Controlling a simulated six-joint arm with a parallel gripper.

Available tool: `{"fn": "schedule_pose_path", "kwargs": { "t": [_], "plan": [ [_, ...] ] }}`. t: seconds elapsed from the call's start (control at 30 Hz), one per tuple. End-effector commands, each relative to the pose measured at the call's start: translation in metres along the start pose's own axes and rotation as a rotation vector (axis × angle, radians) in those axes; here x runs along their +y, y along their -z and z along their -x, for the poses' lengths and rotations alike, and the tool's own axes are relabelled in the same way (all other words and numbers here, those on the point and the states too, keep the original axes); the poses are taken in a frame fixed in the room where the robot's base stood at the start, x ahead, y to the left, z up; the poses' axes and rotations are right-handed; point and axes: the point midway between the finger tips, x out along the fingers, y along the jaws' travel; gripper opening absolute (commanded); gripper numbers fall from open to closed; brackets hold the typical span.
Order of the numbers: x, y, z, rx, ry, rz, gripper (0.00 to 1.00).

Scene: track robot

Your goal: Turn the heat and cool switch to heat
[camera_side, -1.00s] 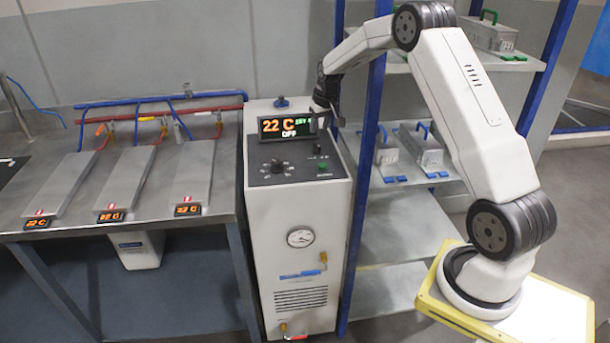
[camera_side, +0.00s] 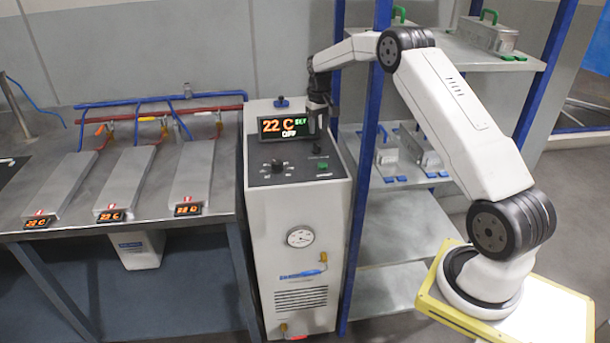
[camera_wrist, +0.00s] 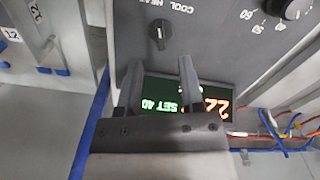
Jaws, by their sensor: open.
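The heat and cool switch (camera_wrist: 159,34) is a small dark knob on the grey control panel, under upside-down HEAT and COOL labels in the wrist view. Its pointer direction is hard to tell. My gripper (camera_wrist: 158,66) is open, its two fingers apart, with the switch just beyond the fingertips and roughly between them in the picture. The fingers are not on the switch. In the side view my gripper (camera_side: 317,127) points down over the right part of the panel, beside the display; the switch is small there and hard to make out.
A lit display (camera_side: 285,125) reads 22 C and OFF, with SET 40 in the wrist view. A larger dial (camera_side: 277,166) and a green button (camera_side: 323,166) are on the panel. A blue shelf post (camera_side: 368,150) stands close to the right.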

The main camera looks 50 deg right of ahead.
Motion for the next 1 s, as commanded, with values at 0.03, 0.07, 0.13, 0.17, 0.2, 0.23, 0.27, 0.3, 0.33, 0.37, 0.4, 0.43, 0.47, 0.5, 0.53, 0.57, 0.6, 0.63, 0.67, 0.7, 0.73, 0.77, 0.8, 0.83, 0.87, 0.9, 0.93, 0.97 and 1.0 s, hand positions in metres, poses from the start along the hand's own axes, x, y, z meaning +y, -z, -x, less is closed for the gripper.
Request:
{"fn": "schedule_pose_path", "kwargs": {
  "t": [0.03,0.07,0.13,0.17,0.2,0.23,0.27,0.3,0.33,0.37,0.4,0.43,0.47,0.5,0.53,0.57,0.6,0.63,0.67,0.7,0.73,0.77,0.8,0.83,0.87,0.9,0.93,0.97,1.0],
  "plan": [
    [0.000,-0.001,-0.006,-0.003,0.000,0.000,0.49],
    [0.000,-0.001,-0.009,-0.003,0.000,0.000,0.49],
    [0.000,-0.001,-0.018,-0.003,0.000,0.000,0.49],
    [0.000,-0.001,-0.021,-0.002,0.000,0.000,0.49],
    [0.000,-0.001,-0.027,-0.003,0.000,0.000,0.49],
    [0.000,-0.001,-0.030,-0.003,0.000,0.000,0.49],
    [0.000,-0.001,-0.035,-0.003,0.000,-0.001,0.49],
    [0.000,-0.001,-0.039,-0.002,0.000,-0.001,0.49],
    [0.000,-0.001,-0.042,-0.002,0.000,-0.001,0.49],
    [0.000,-0.001,-0.046,-0.002,0.000,-0.001,0.49],
    [0.000,-0.001,-0.050,-0.002,0.000,-0.001,0.49],
    [0.000,-0.001,-0.053,-0.002,0.000,-0.001,0.49],
    [0.000,-0.001,-0.055,-0.001,0.000,-0.001,0.49],
    [0.000,0.000,-0.058,0.000,0.000,-0.001,0.49],
    [0.000,0.000,-0.060,0.000,0.000,-0.001,0.49],
    [0.000,0.000,-0.061,0.000,0.000,-0.001,0.49],
    [0.000,-0.001,-0.063,0.000,0.000,-0.001,0.49],
    [0.000,-0.001,-0.064,0.000,0.000,-0.001,0.49],
    [0.000,-0.001,-0.064,0.000,0.000,-0.001,0.49],
    [0.000,-0.001,-0.065,0.000,0.000,-0.001,0.49],
    [0.000,-0.001,-0.065,0.000,0.000,-0.001,0.49],
    [0.000,0.000,-0.065,0.000,0.000,-0.001,0.49],
    [0.000,0.000,-0.065,0.000,0.000,-0.001,0.49],
    [0.000,0.000,-0.065,0.000,0.000,-0.001,0.49],
    [0.000,0.000,-0.065,0.000,0.000,-0.001,0.49],
    [0.000,0.000,-0.065,0.000,0.000,-0.001,0.49],
    [0.000,0.000,-0.065,0.000,0.000,-0.001,0.49],
    [0.000,0.000,-0.065,0.000,0.000,-0.001,0.39],
    [0.000,0.000,-0.065,0.000,0.000,-0.001,0.26]
  ]
}}
